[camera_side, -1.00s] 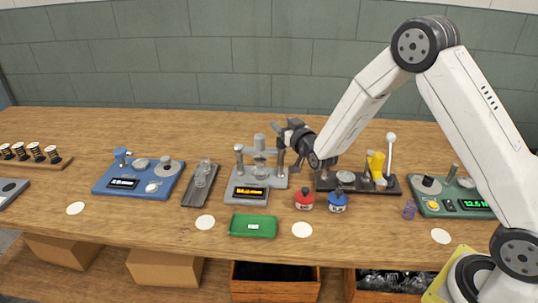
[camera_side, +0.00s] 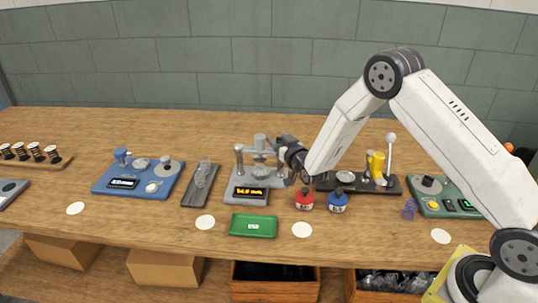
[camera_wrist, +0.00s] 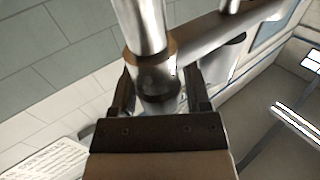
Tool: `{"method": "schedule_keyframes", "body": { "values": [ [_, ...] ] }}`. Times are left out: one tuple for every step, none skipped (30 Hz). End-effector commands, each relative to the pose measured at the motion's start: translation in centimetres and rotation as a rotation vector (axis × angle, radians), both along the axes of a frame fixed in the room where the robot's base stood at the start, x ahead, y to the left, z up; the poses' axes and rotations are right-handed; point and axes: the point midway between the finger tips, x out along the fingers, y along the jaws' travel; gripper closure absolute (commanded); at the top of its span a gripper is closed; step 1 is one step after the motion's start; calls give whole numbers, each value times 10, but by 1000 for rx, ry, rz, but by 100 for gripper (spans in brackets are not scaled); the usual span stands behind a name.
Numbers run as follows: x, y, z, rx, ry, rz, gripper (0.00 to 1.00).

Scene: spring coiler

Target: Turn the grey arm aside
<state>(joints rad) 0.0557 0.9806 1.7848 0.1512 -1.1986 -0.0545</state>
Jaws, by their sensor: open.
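The grey machine (camera_side: 246,187) stands mid-table with a lit display on its front. Its grey arm (camera_side: 250,151) is a bar running across the top between upright posts. My gripper (camera_side: 283,152) is at the right end of this machine, close to its right post. In the wrist view, my gripper (camera_wrist: 160,92) is open, with one finger on each side of a metal post with a dark collar. The grey arm (camera_wrist: 215,38) runs from that post toward the upper right. I cannot tell whether the fingers touch the post.
A red bottle (camera_side: 304,201) and a blue bottle (camera_side: 338,203) stand in front right. A green tray (camera_side: 253,226) lies in front. A dark tray (camera_side: 198,187) and a blue machine (camera_side: 135,183) are at left. A dark stand with yellow parts (camera_side: 376,165) is at right.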

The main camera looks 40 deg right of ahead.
Motion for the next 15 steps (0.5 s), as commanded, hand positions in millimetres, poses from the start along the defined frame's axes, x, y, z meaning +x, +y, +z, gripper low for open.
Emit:
{"method": "schedule_keyframes", "body": {
  "values": [
    [2,-1,0,0,1,0,39],
    [2,-1,0,0,1,0,39],
    [3,-1,0,0,1,0,39],
    [4,-1,0,0,1,0,39],
    [4,-1,0,0,1,0,39],
    [4,-1,0,0,1,0,39],
    [4,-1,0,0,1,0,39],
    [4,-1,0,0,1,0,39],
    [4,-1,0,0,1,0,39],
    [4,-1,0,0,1,0,39],
    [4,-1,0,-1,1,0,39],
    [4,-1,0,0,1,0,42],
    [4,-1,0,-1,1,0,52],
    [4,-1,0,-1,1,0,61],
    [4,-1,0,-1,1,0,74]
  ]
}}
